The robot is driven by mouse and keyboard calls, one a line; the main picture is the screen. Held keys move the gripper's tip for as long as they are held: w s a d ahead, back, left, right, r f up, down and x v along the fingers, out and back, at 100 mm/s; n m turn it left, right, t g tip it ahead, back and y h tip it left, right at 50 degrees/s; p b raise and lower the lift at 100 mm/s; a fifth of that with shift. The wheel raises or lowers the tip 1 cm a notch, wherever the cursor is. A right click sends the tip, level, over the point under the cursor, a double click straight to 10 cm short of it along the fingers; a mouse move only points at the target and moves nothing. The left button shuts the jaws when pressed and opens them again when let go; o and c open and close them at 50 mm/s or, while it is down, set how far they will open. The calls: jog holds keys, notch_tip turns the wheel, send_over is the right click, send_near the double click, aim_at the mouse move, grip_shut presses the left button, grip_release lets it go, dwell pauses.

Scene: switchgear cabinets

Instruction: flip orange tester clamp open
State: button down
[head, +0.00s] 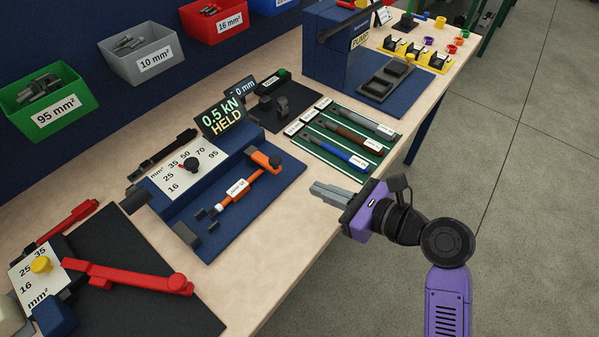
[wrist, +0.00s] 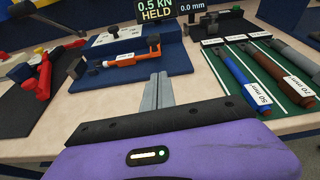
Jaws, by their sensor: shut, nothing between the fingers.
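The tester is a dark blue bench unit (head: 268,210) with a display (head: 222,117) reading "0.5 kN HELD". Its orange clamp (head: 262,160) sits at the right end of the unit, with a dark piece on it; it also shows in the wrist view (wrist: 124,54). An orange rod with a white label (head: 238,187) runs from the clamp toward dark grips at lower left. Whether the clamp is shut on the rod is too small to tell. My gripper (head: 314,188) is shut and empty, in front of the tester and right of the clamp, apart from it. In the wrist view its fingers (wrist: 160,76) point toward the tester.
A green tray (head: 343,139) with several labelled cables lies right of the tester. A red-handled tool (head: 130,279) lies on a black mat at left. A blue press (head: 337,45) stands farther back. Bare wood lies between gripper and tester; open floor is at right.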

aim_at(289, 188)
jog(key=shift+s+m, duration=0.1)
jog(key=shift+m, duration=0.2)
jog(key=shift+f, duration=0.1)
jog(key=x, duration=1)
jog(key=shift+p, duration=0.35)
